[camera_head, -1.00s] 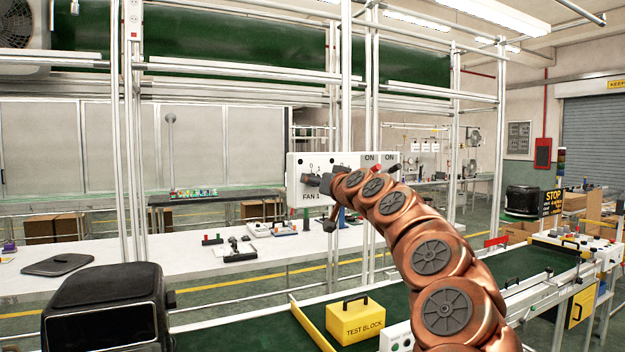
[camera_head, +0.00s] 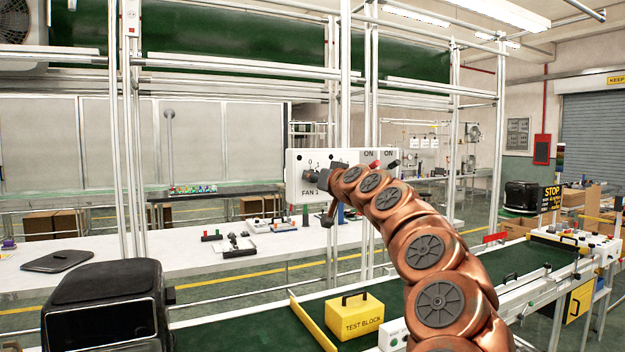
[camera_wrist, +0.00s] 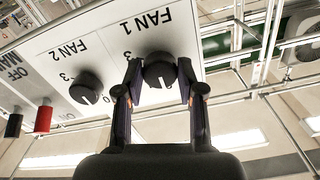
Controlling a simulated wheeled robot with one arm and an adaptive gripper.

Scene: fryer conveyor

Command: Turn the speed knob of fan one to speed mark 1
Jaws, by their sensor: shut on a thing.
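The white control panel (camera_head: 296,160) hangs on the frame in the head view, with the FAN 1 label at its lower left. My gripper (camera_head: 310,177) is at the fan one knob. In the wrist view the panel shows upside down. The dark round fan one knob (camera_wrist: 158,70) sits between the two fingers of my gripper (camera_wrist: 160,80), which is shut on it. A short pale pointer line shows on the knob. A mark 3 is readable beside it; the fingers and knob hide other marks, so I cannot tell which mark the pointer meets.
The fan two knob (camera_wrist: 86,88) is close beside one finger. A red switch (camera_wrist: 44,116) and a black switch (camera_wrist: 14,124) stick out farther along. Below the panel are a white table (camera_head: 180,252) and a yellow test block (camera_head: 357,318) on a green conveyor.

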